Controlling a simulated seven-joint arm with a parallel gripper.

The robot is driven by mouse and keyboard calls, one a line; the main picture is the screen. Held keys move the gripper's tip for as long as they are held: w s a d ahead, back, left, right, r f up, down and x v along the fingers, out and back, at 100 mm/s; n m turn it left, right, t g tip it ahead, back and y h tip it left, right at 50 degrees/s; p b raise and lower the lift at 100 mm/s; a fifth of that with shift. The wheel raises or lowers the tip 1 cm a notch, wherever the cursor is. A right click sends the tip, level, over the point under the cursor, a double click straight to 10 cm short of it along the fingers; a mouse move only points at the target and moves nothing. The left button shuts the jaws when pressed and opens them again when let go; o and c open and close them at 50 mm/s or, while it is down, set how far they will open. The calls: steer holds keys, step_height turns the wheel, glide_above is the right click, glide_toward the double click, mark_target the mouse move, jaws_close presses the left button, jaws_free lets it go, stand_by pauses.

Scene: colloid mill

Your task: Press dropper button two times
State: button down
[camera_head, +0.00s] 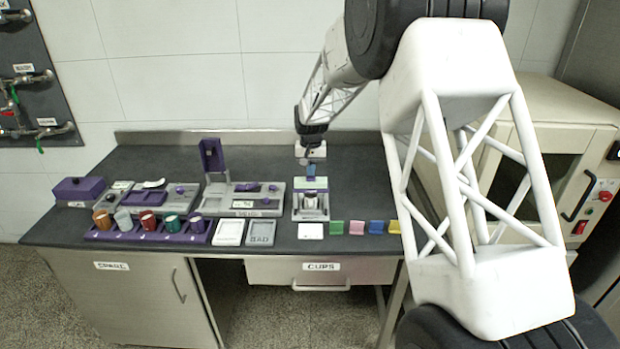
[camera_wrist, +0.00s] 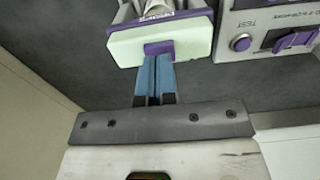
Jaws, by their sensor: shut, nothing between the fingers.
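The dropper (camera_head: 310,205) is a grey stand with a pale green top on the dark counter in the head view. In the wrist view its pale green top (camera_wrist: 122,47) carries a purple button (camera_wrist: 158,48). My gripper (camera_head: 311,176) is above the dropper, pointing down. In the wrist view my gripper's blue fingers (camera_wrist: 153,58) are shut together with nothing between them. Their tips are at the near edge of the purple button. I cannot tell whether they touch it or whether the button is pressed down.
A grey panel (camera_head: 245,208) with a raised purple lid is left of the dropper. A purple rack (camera_head: 95,235) with several coloured cups is farther left. A white pad (camera_head: 310,231) and several small coloured blocks lie along the front edge. A cream cabinet (camera_head: 560,110) stands at right.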

steer(key=shift+f, duration=0.75)
stand_by(1.2)
steer(key=shift+r, duration=3.75)
steer(key=shift+r, duration=0.85)
steer(key=shift+f, duration=0.1)
steer(key=shift+f, duration=3.2)
